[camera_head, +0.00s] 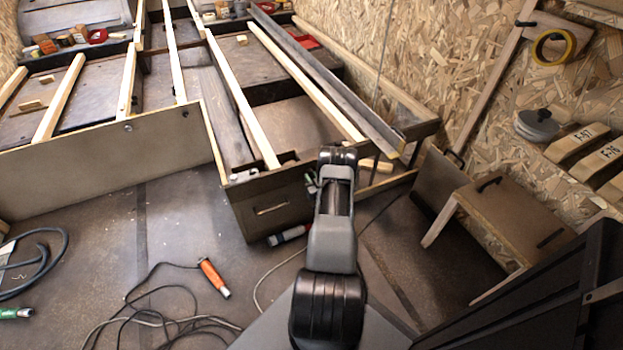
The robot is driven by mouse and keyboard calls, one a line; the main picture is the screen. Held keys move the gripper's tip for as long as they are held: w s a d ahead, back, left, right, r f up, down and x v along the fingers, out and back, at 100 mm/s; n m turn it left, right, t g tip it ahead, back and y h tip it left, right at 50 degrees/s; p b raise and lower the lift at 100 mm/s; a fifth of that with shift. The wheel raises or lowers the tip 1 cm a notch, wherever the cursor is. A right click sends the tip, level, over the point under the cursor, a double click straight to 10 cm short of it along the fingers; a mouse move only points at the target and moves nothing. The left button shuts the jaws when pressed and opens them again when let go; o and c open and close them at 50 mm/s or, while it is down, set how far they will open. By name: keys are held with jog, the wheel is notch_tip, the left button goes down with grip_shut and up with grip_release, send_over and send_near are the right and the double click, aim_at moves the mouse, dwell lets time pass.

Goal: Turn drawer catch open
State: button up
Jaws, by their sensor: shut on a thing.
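A dark drawer front (272,208) with a slot-shaped handle hole is at the end of the wooden frame, in the middle of the head view. My arm reaches forward from the bottom of the view to the right end of this front. My gripper (316,182) is there at the drawer's right edge, mostly hidden behind my own wrist. It is shut on the drawer catch, which my wrist covers. The angle of the catch cannot be made out. The drawer front looks flush with the frame.
An orange-handled tool (213,277) and loose black cable (165,318) lie on the floor at the lower left. A small wooden stool (505,213) stands at the right by the chipboard wall. Long timber strips (305,80) lie over the frame.

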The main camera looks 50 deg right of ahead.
jog(key=m, duration=0.1)
jog(key=m+b, duration=0.1)
jog(key=m, duration=0.1)
jog(key=m+b, duration=0.1)
jog(key=m, duration=0.1)
jog(key=shift+s+d+f, duration=0.15)
jog(key=shift+d+f, duration=0.05)
jog(key=shift+d, duration=0.1)
jog(key=shift+s+d+f+m+b, duration=0.15)
jog(key=shift+m+b, duration=0.45)
jog(key=shift+m, duration=1.5)
jog(key=shift+w+d+f+m+b, duration=0.15)
jog(key=shift+m+b, duration=0.45)
jog(key=shift+m, duration=1.5)
jog(key=shift+s+f+m+b, duration=0.15)
jog(key=shift+m+b, duration=0.45)
jog(key=shift+m, duration=1.5)
jog(key=o, duration=0.9)
